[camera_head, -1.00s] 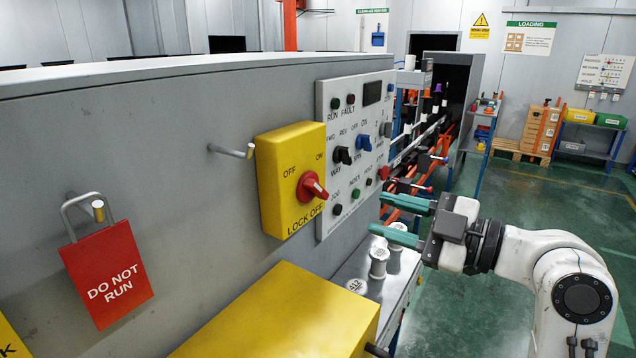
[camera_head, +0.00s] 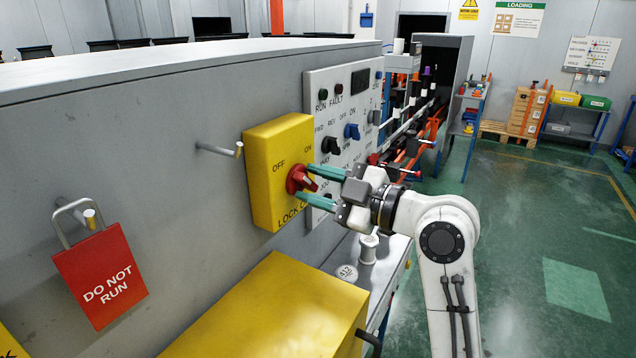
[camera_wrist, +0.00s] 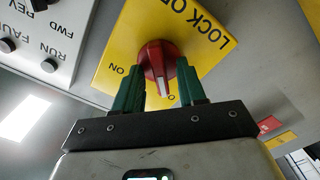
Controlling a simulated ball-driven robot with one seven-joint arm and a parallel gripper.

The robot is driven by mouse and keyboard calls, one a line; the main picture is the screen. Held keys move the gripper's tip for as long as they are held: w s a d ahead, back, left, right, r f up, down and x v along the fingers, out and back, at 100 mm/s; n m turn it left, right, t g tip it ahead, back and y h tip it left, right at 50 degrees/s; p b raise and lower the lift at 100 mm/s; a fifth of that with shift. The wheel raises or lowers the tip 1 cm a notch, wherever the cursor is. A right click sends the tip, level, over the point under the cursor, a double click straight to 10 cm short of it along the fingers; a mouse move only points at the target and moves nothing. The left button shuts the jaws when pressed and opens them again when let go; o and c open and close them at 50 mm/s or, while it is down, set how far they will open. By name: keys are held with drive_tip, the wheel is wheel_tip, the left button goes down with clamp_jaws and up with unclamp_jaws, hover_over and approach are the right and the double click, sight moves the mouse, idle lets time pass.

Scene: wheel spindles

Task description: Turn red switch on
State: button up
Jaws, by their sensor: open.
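The red switch (camera_head: 299,180) is a rotary knob on a yellow box (camera_head: 262,190) marked OFF, ON and LOCK OFF, fixed to a grey wall panel. In the wrist view the red switch (camera_wrist: 158,60) has a white pointer mark directed down the picture, toward my gripper. My gripper (camera_head: 307,184) is open, with its green fingers at the knob. In the wrist view the fingers of my gripper (camera_wrist: 160,82) stand on either side of the knob. Contact cannot be told. A finger hides part of the OFF lettering there.
A control panel (camera_head: 314,78) with knobs and buttons is just right of the yellow box. A peg (camera_head: 218,151) sticks out to its left. A red DO NOT RUN tag (camera_head: 100,277) hangs further left. A yellow block (camera_head: 260,310) and white spools (camera_head: 368,247) are below.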

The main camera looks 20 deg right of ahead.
clamp_jaws()
idle(0.3)
idle(0.4)
drive_tip(key=m+p, duration=0.1)
drive_tip(key=m, duration=0.3)
drive_tip(key=shift+m+p, duration=0.35)
drive_tip(key=shift+m, duration=0.05)
drive_tip(key=m+p, duration=0.2)
drive_tip(key=m, duration=0.2)
drive_tip(key=shift+r+m, duration=0.1)
drive_tip(key=shift+m, duration=0.2)
drive_tip(key=m+p, duration=0.3)
drive_tip(key=m, duration=0.1)
drive_tip(key=shift+d+m+p, duration=0.1)
drive_tip(key=shift+m+p, duration=1.45)
drive_tip(key=shift+m, duration=0.65)
